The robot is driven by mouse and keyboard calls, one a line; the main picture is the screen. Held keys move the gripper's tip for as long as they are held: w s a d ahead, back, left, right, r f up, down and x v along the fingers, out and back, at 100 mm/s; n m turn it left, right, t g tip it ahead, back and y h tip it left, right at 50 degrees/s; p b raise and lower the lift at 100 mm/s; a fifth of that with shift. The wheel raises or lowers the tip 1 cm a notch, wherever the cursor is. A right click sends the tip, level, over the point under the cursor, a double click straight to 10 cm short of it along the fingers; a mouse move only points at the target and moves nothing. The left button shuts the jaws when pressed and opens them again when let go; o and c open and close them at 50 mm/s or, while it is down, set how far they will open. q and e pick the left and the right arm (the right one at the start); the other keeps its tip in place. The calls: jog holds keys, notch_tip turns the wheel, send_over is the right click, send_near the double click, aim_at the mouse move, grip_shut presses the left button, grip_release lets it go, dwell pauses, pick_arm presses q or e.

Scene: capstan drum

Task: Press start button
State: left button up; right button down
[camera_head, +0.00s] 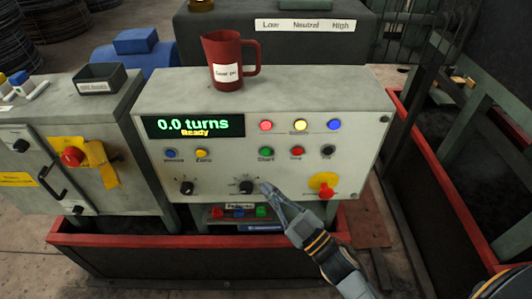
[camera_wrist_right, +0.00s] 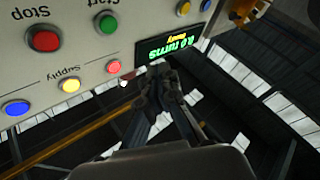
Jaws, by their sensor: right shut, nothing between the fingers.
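The green start button (camera_head: 266,153) is on the front of the grey control panel (camera_head: 220,180), below the lamps and left of the red stop button (camera_head: 297,152). My right gripper (camera_head: 267,189) is shut and empty. In the head view its tips appear below the start button and just right of the middle knob (camera_head: 247,187). The right wrist view is upside down; it shows the start button (camera_wrist_right: 108,23) up and left of my shut fingers (camera_wrist_right: 158,76). The gap to the panel is hard to judge. My left gripper is not in view.
The display (camera_head: 194,126) reads "0.0 turns, Ready". A yellow and red emergency switch (camera_head: 324,184) sits at the panel's lower right. A red mug (camera_head: 227,62) stands on top. A red-rimmed trough (camera_head: 130,240) lies below, with a small shelf (camera_head: 238,212) under the panel.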

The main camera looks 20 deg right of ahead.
aim_at(266, 152)
jog(key=shift+w+d+b, duration=0.25)
jog(key=shift+w+d, duration=0.15)
jog(key=shift+w, duration=0.95)
jog(key=shift+w+d+b, duration=0.2)
jog(key=shift+w+d, duration=0.15)
jog(key=shift+w, duration=1.05)
jog(key=shift+w+d+b, duration=0.25)
jog(key=shift+w+d, duration=0.15)
jog(key=shift+w, duration=0.95)
jog(key=shift+w+d, duration=0.15)
jog(key=shift+w, duration=0.25)
